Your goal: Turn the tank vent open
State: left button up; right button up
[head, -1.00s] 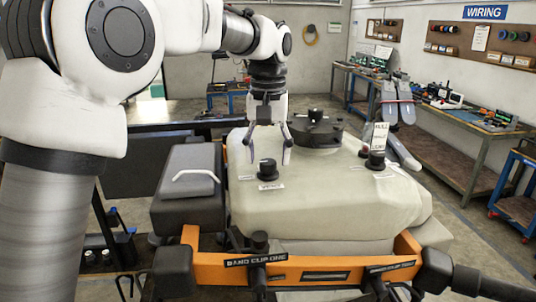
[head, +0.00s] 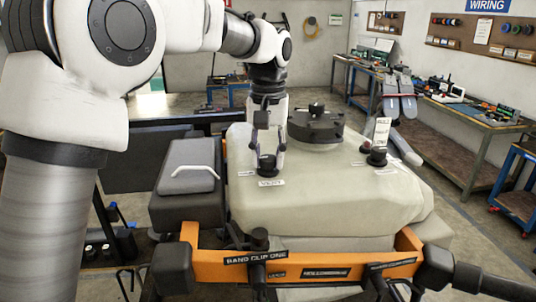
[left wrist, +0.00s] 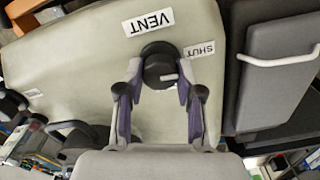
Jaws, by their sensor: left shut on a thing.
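The tank vent is a small black round knob (head: 267,166) on top of the pale tank (head: 330,200). It also shows in the left wrist view (left wrist: 158,62), with a short pale mark on it pointing right. A VENT label (left wrist: 148,22) lies beside it, and a SHUT label (left wrist: 199,50) is to its right, near the side the mark points to. My left gripper (head: 267,152) has come down from above and is shut on the knob, one finger on each side. In the left wrist view its fingers (left wrist: 160,82) flank the knob. My right gripper is not in view.
A large black lid (head: 316,126) stands on the tank behind the vent. A black cap with a white tag (head: 381,133) is to the right. A dark box with a pale handle (head: 190,180) adjoins the left side. An orange frame (head: 210,262) runs along the front.

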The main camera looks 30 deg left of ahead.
pick_arm(q)
jog(key=m, duration=0.8)
jog(key=shift+f, duration=0.1)
jog(key=m, duration=0.4)
jog(key=shift+m, duration=2.2)
jog(key=o, duration=1.2)
jog(key=shift+c, duration=0.2)
